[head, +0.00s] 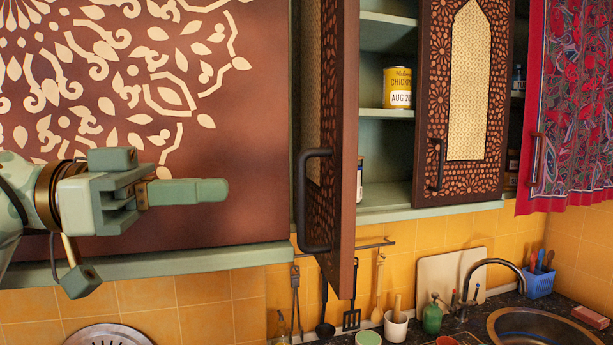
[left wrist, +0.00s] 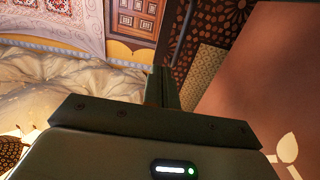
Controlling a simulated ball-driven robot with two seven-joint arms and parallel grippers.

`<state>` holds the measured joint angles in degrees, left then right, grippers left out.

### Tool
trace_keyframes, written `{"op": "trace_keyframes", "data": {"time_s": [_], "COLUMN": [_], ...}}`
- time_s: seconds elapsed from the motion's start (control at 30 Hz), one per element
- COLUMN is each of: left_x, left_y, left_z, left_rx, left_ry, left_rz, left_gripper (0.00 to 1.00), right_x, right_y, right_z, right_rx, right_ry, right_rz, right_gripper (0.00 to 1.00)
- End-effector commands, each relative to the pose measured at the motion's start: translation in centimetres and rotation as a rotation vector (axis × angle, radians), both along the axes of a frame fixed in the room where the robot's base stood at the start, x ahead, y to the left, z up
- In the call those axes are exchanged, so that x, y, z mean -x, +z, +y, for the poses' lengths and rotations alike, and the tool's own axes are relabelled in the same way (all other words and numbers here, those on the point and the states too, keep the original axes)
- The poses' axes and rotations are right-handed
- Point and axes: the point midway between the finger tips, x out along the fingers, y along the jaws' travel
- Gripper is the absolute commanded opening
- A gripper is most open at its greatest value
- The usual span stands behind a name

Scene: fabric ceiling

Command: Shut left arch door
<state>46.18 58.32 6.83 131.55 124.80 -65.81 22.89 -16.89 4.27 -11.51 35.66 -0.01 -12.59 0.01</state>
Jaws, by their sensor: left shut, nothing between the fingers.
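The left arch door (head: 343,130) is dark brown and stands swung open, seen nearly edge-on in the head view. Its dark bar handle (head: 309,200) is on the face turned toward the left. My left gripper (head: 214,191) is shut and empty, left of this door and apart from it, in front of a brown panel (head: 240,140) with cream ornament. In the left wrist view the shut fingers (left wrist: 165,92) point toward a patterned door face (left wrist: 212,28) with a lattice inset (left wrist: 205,68) and a dark handle (left wrist: 184,32). My right gripper is not in view.
The open cabinet shows green shelves (head: 385,113) with a yellow can (head: 398,88). Another arch door (head: 487,110) and a red patterned curtain (head: 575,95) are to the right. Below are hanging utensils (head: 351,317), a faucet (head: 490,264) and a sink (head: 535,325).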

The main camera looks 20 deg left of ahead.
Motion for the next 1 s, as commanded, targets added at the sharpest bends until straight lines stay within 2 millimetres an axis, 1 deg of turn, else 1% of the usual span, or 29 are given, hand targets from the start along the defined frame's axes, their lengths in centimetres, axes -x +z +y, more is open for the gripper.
{"op": "trace_keyframes", "data": {"time_s": [0.03,0.2,0.4,0.5,0.7,1.0], "left_x": [-0.4,-2.3,-4.3,-5.0,-5.8,-5.8], "left_y": [0.5,0.5,0.4,0.2,0.0,-0.1], "left_z": [-0.9,-4.2,-7.6,-8.7,-9.8,-9.9], "left_rx": [0.003,0.003,0.004,0.003,0.001,-0.001], "left_ry": [-0.005,-0.007,-0.005,-0.003,0.001,0.002], "left_rz": [-0.001,-0.001,0.0,0.002,0.001,0.001], "left_gripper": [0.0,0.0,0.0,0.0,0.0,0.0], "right_x": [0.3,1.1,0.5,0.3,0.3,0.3], "right_y": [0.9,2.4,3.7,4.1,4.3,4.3], "right_z": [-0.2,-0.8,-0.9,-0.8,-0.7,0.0], "right_rx": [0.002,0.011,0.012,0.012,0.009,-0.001], "right_ry": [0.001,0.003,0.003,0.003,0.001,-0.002], "right_rz": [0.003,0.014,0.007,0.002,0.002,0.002], "right_gripper": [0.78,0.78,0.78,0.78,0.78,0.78]}}
